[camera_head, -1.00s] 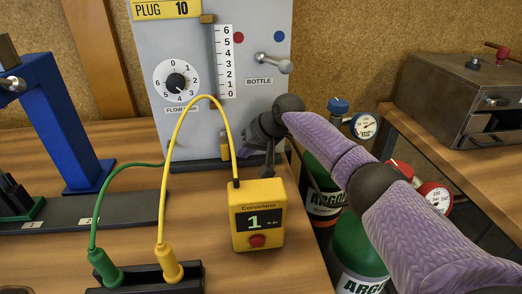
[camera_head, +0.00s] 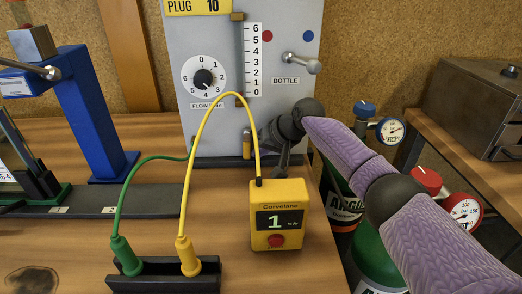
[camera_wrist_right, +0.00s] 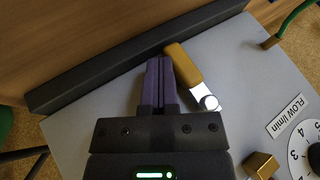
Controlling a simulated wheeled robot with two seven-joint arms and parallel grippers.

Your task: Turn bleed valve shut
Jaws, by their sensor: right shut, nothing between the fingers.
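A brass-yellow valve lever (camera_wrist_right: 183,65) with a silver pivot (camera_wrist_right: 209,102) sits low on the grey panel (camera_wrist_right: 105,125). I take it to be the bleed valve. In the head view, its yellow handle (camera_head: 247,144) shows just left of my right gripper. In the right wrist view, my right gripper's (camera_wrist_right: 159,78) purple fingers are together and empty beside the lever. I cannot tell whether they touch it. In the head view, the wrist and dark gripper body hide part of the panel's lower edge. My left gripper is not in view.
A flow dial (camera_head: 203,79) and a bottle lever (camera_head: 301,62) are on the panel. A yellow meter (camera_head: 277,218) reading 1 stands in front, with a yellow cable (camera_head: 190,150) arching close to my gripper. Argon cylinders (camera_head: 375,250) stand right, below my arm.

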